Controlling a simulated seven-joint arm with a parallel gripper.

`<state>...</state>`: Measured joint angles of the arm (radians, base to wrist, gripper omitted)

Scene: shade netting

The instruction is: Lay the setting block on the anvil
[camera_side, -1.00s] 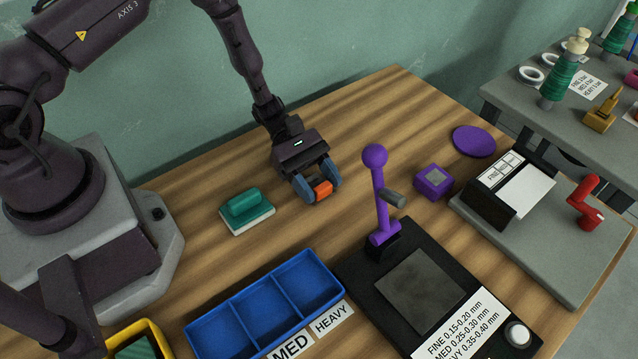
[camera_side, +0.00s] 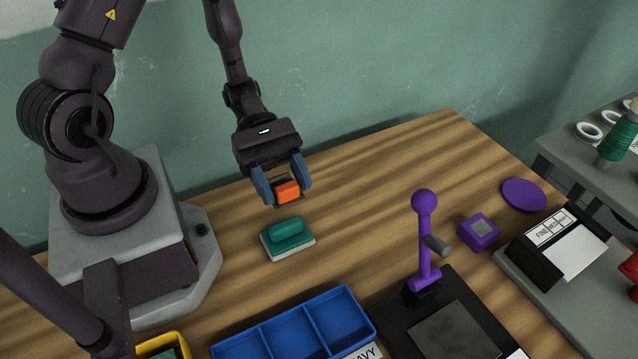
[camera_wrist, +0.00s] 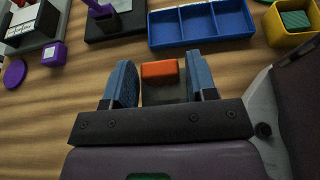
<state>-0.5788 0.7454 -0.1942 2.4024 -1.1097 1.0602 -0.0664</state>
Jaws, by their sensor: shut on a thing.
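My gripper (camera_side: 283,182) is shut on a small orange block (camera_side: 287,191), which I take to be the setting block. It is held above the wooden table, just behind the teal-handled pad. In the wrist view the orange block (camera_wrist: 160,70), with a dark part below it, sits between the blue fingers of my gripper (camera_wrist: 162,85). The anvil is not clearly marked; it may be the dark grey plate (camera_side: 452,331) on the black base beside the purple lever (camera_side: 425,240). That base is at the lower right, well away from my gripper, and partly cut off by the frame.
The teal-handled pad (camera_side: 288,238) lies below my gripper. A blue three-part tray (camera_side: 300,335) and a yellow bin (camera_wrist: 292,40) are at the front. A purple block (camera_side: 479,232) and purple disc (camera_side: 524,195) lie right. Bare table lies between pad and lever.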

